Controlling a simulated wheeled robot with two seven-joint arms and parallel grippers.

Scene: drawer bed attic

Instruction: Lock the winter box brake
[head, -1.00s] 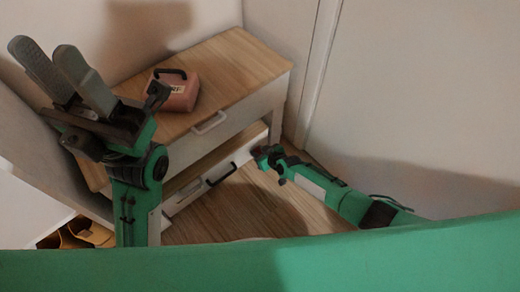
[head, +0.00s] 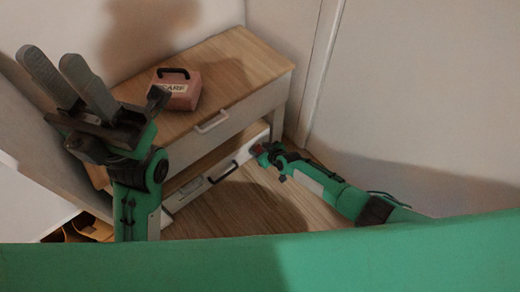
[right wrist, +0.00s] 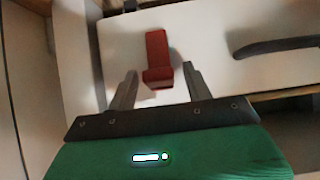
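The white box (head: 212,176) with a black handle sits low under the wooden-topped unit, its front facing the floor space. A red lever (right wrist: 157,55), which looks like the brake, stands out from its white front in the right wrist view. My right gripper (right wrist: 160,76) is open, one finger on each side of the lever's near end, with visible gaps. In the head view my right gripper (head: 262,152) is at the right end of the box front. My left gripper (head: 68,75) is open and empty, raised at the left.
A pink case (head: 182,95) with a dark handle stands on the unit's wooden top (head: 232,62). An upper drawer with a pale handle (head: 212,122) is above the box. A wall is close on the right. Bare wooden floor (head: 240,210) lies in front.

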